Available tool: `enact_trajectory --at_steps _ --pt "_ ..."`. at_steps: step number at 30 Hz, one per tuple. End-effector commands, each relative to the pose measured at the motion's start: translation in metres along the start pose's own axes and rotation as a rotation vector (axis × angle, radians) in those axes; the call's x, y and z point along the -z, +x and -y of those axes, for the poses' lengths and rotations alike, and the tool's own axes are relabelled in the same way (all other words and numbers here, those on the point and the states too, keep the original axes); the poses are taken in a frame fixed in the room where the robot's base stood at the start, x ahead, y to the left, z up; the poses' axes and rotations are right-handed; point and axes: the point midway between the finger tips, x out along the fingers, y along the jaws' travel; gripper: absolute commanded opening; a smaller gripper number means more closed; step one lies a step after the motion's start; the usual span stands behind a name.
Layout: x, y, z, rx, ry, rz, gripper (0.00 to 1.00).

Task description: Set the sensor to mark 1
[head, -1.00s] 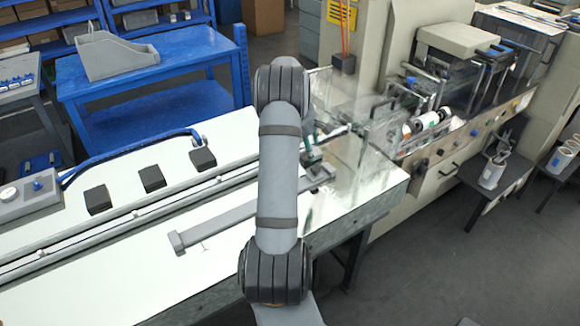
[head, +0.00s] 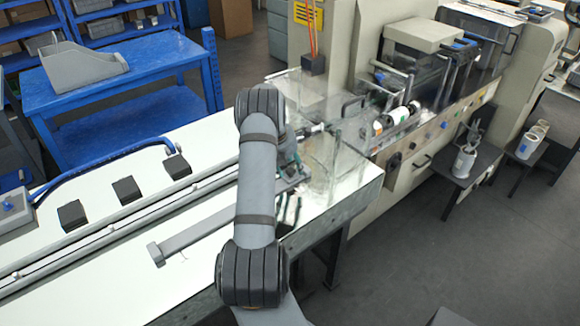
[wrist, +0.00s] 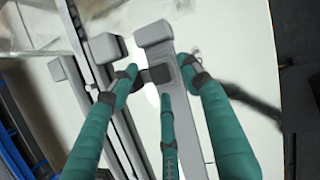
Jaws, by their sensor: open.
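A long grey bar (head: 205,230) with a block at its end lies along the white bench top. In the wrist view the bar (wrist: 195,125) runs up the middle to a light grey end block (wrist: 154,34). A small dark block, which may be the sensor (wrist: 157,74), sits at the bar just below that end. My gripper (wrist: 160,78) is open, its teal fingers spread around the dark block; contact cannot be told. In the head view my gripper (head: 290,150) is partly hidden by my arm. No mark numbers are readable.
A metal rail (head: 120,215) runs beside the bar. Several black blocks (head: 127,190) stand behind it. A clear guard (head: 320,165) and the wrapper machine (head: 400,60) stand close on the right. The front bench top (head: 110,290) is clear.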

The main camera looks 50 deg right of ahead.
Motion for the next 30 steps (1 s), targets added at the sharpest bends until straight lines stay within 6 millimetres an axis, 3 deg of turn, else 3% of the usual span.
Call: enact_trajectory --at_steps 5,13,30 --pt "-0.0001 0.0124 -0.0001 0.0 0.0 0.0 0.47" --pt "0.0 0.014 -0.0001 0.0 0.0 0.001 0.47" --pt "-0.0006 0.0138 0.0008 0.0 0.002 0.001 0.15"
